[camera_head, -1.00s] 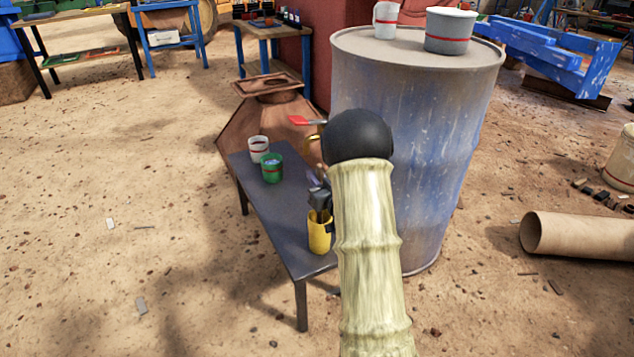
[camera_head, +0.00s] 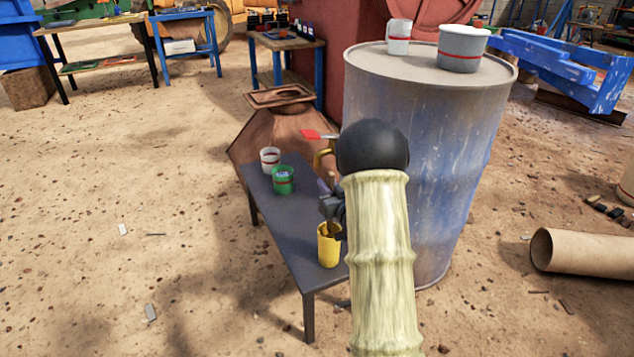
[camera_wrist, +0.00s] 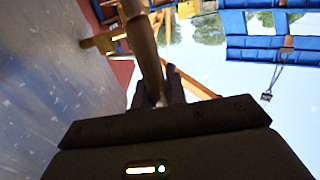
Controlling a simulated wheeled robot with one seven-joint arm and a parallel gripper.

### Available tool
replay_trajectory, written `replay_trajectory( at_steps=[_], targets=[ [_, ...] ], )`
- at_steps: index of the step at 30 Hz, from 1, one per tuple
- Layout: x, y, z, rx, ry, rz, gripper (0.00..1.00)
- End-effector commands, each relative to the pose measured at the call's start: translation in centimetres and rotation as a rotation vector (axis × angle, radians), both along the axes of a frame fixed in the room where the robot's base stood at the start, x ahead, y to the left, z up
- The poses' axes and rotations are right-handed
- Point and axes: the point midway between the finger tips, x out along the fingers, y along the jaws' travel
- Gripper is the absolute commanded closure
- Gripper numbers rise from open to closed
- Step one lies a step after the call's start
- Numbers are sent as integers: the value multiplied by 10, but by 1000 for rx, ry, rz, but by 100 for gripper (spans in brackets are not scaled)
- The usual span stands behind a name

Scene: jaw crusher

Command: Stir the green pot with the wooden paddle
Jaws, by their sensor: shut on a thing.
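The green pot (camera_head: 284,186) stands on the far part of a dark narrow table, with something light bluish inside. My gripper (camera_head: 332,207) is above a yellow cup (camera_head: 330,252) near the table's front end, well short of the pot. It is shut on a brown wooden stick, which looks like the wooden paddle. The paddle (camera_wrist: 143,40) runs up from between the fingers in the wrist view. A brown end shows at the mouth of the yellow cup; I cannot tell whether it is inside. My arm hides part of this.
A white cup (camera_head: 270,160) stands just behind the green pot. A big blue-grey drum (camera_head: 440,150) rises close to the right of the table (camera_head: 290,232), carrying a grey bucket (camera_head: 461,52). Open sandy ground lies to the left.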

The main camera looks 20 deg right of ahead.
Motion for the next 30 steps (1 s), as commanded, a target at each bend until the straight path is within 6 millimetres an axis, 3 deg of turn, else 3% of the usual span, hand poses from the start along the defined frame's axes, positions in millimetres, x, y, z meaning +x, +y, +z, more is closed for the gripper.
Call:
replay_trajectory(
  at_steps=[1, 3, 6, 14, 22, 25, 30],
  targets=[
    [0, 1, 17, -1, -2, 1, 100],
    [0, 3, 27, -2, 0, 6, 100],
    [-1, 15, 30, -4, 7, 28, 100],
    [-15, 74, -21, -15, 23, 134, 100],
    [-56, 152, -72, -3, 15, 241, 100],
    [-68, 169, -81, 1, 7, 257, 100],
    [-75, 177, -85, 0, -2, 264, 100]
  ],
)
